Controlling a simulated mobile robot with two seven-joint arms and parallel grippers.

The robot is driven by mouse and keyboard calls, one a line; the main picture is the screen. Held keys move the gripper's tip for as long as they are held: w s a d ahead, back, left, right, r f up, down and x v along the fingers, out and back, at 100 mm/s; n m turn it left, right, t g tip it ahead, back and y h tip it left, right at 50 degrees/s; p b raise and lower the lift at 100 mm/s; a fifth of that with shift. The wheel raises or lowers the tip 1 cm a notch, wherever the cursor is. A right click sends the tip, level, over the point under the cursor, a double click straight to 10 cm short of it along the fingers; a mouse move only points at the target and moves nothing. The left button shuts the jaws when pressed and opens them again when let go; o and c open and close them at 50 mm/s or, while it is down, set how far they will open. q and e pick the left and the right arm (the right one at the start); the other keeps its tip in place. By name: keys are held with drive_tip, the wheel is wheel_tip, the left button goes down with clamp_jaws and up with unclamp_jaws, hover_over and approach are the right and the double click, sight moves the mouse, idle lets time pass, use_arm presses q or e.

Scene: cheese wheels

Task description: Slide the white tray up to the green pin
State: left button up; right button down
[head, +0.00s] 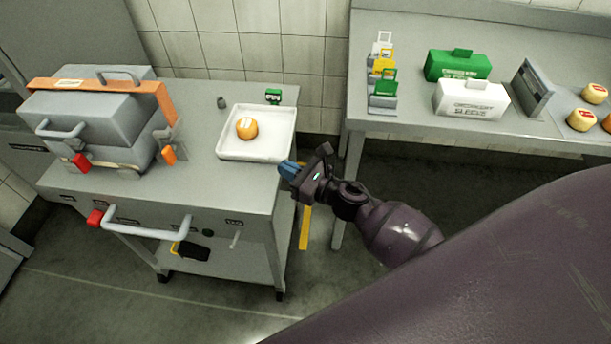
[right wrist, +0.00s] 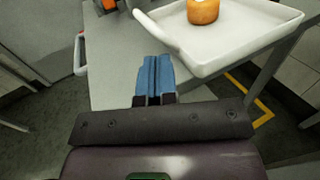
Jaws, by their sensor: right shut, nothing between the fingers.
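The white tray (head: 259,154) lies on the right part of the grey cart top, with an orange cheese wheel (head: 247,128) in it. My right gripper (head: 287,170) is shut and empty at the tray's near right corner. In the right wrist view its blue fingers (right wrist: 155,75) are together just by the rim of the tray (right wrist: 215,60); contact is unclear. My left gripper is not in view.
A grey press-like box (head: 95,120) with an orange band fills the cart's left side. A table at right holds a green box (head: 458,65), a white box (head: 470,98) and cheeses (head: 583,119). The cart top before the tray is clear.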

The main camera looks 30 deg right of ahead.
sight(266, 158)
drive_tip(key=shift+x, duration=2)
drive_tip(key=shift+w+a+f, duration=0.1)
drive_tip(key=shift+w+a, duration=0.15)
drive_tip(key=shift+w, duration=0.15)
drive_tip(key=shift+w+a+b, duration=0.15)
drive_tip(key=shift+w+b, duration=0.15)
drive_tip(key=shift+w, duration=0.15)
